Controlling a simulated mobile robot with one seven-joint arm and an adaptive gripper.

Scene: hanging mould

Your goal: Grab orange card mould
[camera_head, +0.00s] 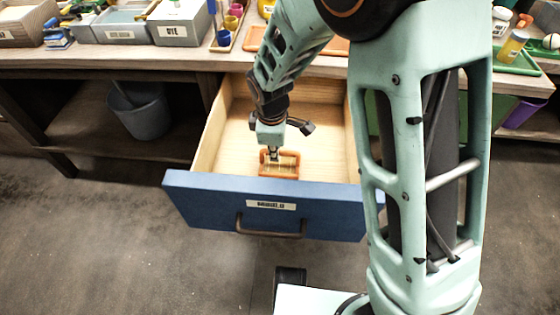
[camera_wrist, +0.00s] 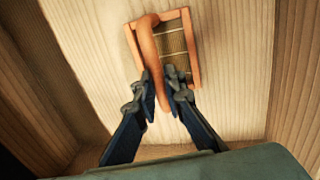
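The orange card mould (camera_head: 294,157) is a small rectangular orange frame with thin crossbars, lying on the floor of the open drawer. In the wrist view the frame (camera_wrist: 191,45) lies tilted, and a raised orange bar, seemingly its handle (camera_wrist: 148,45), runs down toward my fingers. My gripper (camera_head: 273,156) points down at the mould. In the wrist view my gripper (camera_wrist: 161,83) has its two dark fingers apart, one on each side of the bar. The left finger is very close to the bar; a small gap seems to show at the right finger. Contact is not clear.
The drawer's blue front (camera_head: 190,200) with its handle (camera_head: 270,233) and its wooden side walls surround the mould. The workbench (camera_head: 330,66) above holds trays, bins (camera_head: 181,24) and small pots. A grey bucket (camera_head: 140,110) stands on the shelf below, at left.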

